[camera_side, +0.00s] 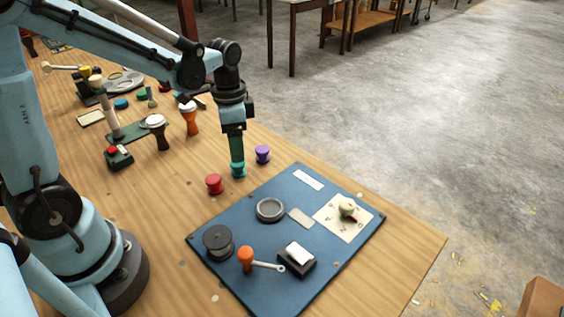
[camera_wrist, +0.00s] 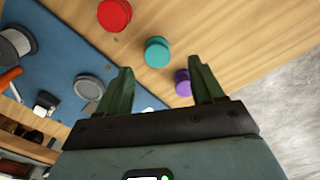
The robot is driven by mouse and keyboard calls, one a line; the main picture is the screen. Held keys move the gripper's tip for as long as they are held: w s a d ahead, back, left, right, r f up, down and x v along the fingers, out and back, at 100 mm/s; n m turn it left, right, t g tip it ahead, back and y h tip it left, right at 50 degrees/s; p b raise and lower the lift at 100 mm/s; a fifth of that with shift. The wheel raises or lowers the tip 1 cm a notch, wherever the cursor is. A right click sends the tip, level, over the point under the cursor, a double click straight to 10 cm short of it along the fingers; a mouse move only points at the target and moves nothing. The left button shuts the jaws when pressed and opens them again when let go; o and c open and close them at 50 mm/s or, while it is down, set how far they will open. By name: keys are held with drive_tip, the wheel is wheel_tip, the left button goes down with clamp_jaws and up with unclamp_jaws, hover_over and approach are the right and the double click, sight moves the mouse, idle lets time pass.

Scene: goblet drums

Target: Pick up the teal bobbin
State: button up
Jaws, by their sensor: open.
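The teal bobbin (camera_side: 239,172) stands upright on the wooden table between a red bobbin (camera_side: 214,184) and a purple bobbin (camera_side: 262,155). My gripper (camera_side: 237,160) points down directly over the teal bobbin, its fingertips close to the bobbin's top. In the wrist view my gripper (camera_wrist: 162,70) is open, with its two green fingers apart and nothing held. There the teal bobbin (camera_wrist: 158,53) shows in the gap just beyond the fingertips, nearer the left finger. Whether the fingers touch it I cannot tell.
The red bobbin (camera_wrist: 114,14) and the purple bobbin (camera_wrist: 183,82) stand close on either side; the right finger partly overlaps the purple one. A blue board (camera_side: 330,254) with a ring, a spool and other parts lies in front. Two goblet drums (camera_side: 189,118) (camera_side: 158,132) stand behind, to the left.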

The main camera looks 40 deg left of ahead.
sight(238, 168)
drive_tip(key=shift+s+d+f, duration=0.1)
drive_tip(key=shift+f, duration=1.45)
drive_tip(key=shift+s+f, duration=0.1)
drive_tip(key=shift+f, duration=1.45)
drive_tip(key=c, duration=1.1)
drive_tip(key=shift+r, duration=0.15)
